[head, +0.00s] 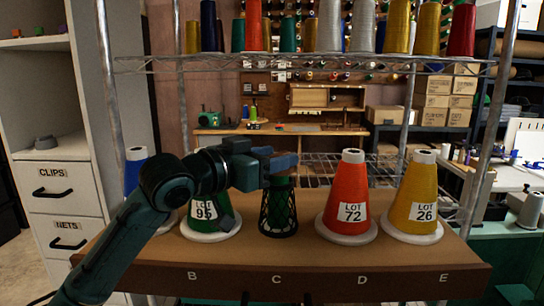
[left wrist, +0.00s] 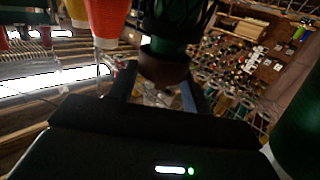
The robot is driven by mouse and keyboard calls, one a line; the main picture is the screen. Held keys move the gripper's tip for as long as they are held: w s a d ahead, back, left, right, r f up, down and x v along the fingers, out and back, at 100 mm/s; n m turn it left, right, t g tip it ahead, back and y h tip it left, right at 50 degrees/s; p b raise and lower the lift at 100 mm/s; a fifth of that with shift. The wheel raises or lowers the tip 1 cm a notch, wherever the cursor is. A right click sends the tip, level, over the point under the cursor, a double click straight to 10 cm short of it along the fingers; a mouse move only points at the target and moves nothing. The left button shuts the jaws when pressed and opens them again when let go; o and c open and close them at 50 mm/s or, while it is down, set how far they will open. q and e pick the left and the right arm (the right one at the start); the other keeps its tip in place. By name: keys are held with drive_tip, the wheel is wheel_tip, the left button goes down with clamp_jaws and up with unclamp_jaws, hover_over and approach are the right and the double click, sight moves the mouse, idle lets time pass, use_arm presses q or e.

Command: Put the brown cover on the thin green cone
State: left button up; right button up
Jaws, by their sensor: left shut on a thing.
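The thin green cone (head: 280,208) stands upright at mark C on the brown shelf board (head: 230,278), inside a black lattice sleeve (head: 265,220). My left gripper (head: 284,162) is right at the top of this cone. In the left wrist view its fingers are shut on the brown cover (left wrist: 163,70). The cover is at the cone's top end, in line with the dark green cone (left wrist: 176,25). In the head view the gripper mostly hides the cover. I cannot tell whether the cover is seated or just above the cone.
A wider green cone (head: 203,222) marked LOT 95 stands left, partly behind my left arm. A red cone (head: 347,190) marked LOT 72 and a yellow cone (head: 415,195) marked LOT 26 stand right. A wire shelf (head: 300,65) with several spools hangs above.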

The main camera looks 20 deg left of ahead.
use_arm(q)
drive_tip(key=shift+f, duration=0.35)
drive_tip(key=shift+r, duration=0.1)
drive_tip(key=o, duration=1)
